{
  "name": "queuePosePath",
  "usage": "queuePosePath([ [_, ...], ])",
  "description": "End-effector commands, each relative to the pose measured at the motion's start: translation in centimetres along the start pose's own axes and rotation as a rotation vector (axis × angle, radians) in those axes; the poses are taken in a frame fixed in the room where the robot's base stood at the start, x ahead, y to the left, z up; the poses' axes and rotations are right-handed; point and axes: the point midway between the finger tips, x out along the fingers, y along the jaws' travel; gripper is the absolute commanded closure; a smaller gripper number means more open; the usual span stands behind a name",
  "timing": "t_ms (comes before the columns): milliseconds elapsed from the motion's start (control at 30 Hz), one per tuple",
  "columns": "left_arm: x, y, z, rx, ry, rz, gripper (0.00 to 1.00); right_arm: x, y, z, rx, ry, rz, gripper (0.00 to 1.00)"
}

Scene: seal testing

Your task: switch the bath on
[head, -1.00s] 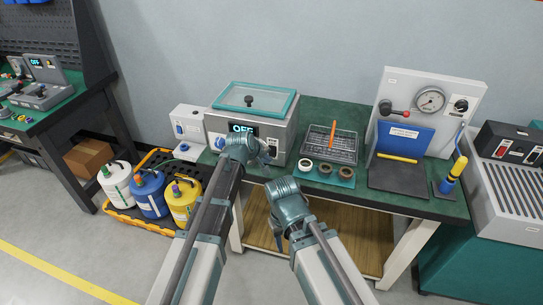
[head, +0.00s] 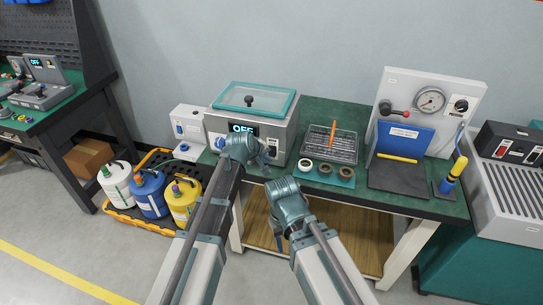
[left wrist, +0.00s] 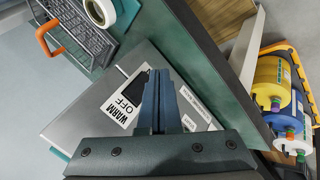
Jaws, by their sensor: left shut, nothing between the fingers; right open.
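The bath (head: 252,115) is a grey box with a teal-framed lid and a black knob, on the bench. Its display (head: 242,128) reads OFF, partly covered by my left arm. My left gripper (head: 266,160) is shut and empty at the bath's front. In the left wrist view its closed fingers (left wrist: 160,90) lie over the bath's front panel (left wrist: 80,118). A white WARM/OFF label (left wrist: 124,102) shows there beside a dark switch (left wrist: 140,84), partly hidden by the fingers. I cannot tell whether they touch. My right gripper (head: 277,230) is open and low before the bench.
A wire basket (head: 330,145) and tape rolls (head: 325,170) sit right of the bath, with a gauge panel (head: 428,120) farther right. A white unit (head: 187,130) stands left of it. Several bottles stand in a yellow-edged floor tray (head: 125,216).

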Motion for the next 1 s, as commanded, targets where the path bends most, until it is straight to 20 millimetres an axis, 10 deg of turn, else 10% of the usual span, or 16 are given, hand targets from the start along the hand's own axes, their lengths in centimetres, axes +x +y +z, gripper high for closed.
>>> queuePosePath([
  [1000, 0.58, 0.45, -0.43, 0.0, 0.0, 0.0, 1.0, 0.08, -0.01, 0.0, 0.0, 0.0, 0.0, 0.5],
])
